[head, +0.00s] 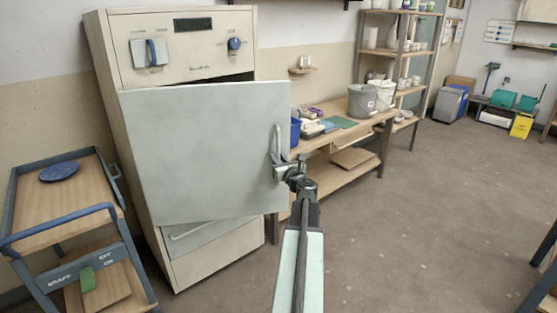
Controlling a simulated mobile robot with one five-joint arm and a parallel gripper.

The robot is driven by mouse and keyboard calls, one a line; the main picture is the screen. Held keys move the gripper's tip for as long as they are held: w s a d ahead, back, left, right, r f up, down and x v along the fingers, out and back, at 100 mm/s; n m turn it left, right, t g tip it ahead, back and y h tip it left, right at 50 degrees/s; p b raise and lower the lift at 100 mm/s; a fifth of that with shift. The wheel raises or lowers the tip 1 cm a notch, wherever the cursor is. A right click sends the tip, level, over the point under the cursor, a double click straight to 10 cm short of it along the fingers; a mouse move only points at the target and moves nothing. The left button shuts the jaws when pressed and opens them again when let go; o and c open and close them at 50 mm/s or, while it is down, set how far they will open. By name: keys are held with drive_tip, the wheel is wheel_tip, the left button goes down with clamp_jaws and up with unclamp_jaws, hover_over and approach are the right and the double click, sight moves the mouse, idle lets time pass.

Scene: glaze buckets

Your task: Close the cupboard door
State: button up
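The cupboard (220,258) is a tall cream cabinet on the left with a control panel on top. Its pale grey-green door (200,150) stands open, its right edge swung out past the cabinet's right side. An upright bar handle (277,142) is near the door's right edge. My gripper (285,171) is at the lower end of the handle, close to the door's face. My arm reaches up to it from the bottom centre. The fingers are small and partly hidden, so I cannot tell whether they are open, or whether they touch the handle.
A blue-framed trolley (70,205) stands just left of the cupboard. A wooden workbench (345,140) with buckets is behind the door to the right. A shelf rack (405,50) stands beyond it. The floor (430,220) to the right of my arm is clear.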

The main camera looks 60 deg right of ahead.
drive_tip(key=shift+c, duration=0.3)
clamp_jaws()
idle(1.1)
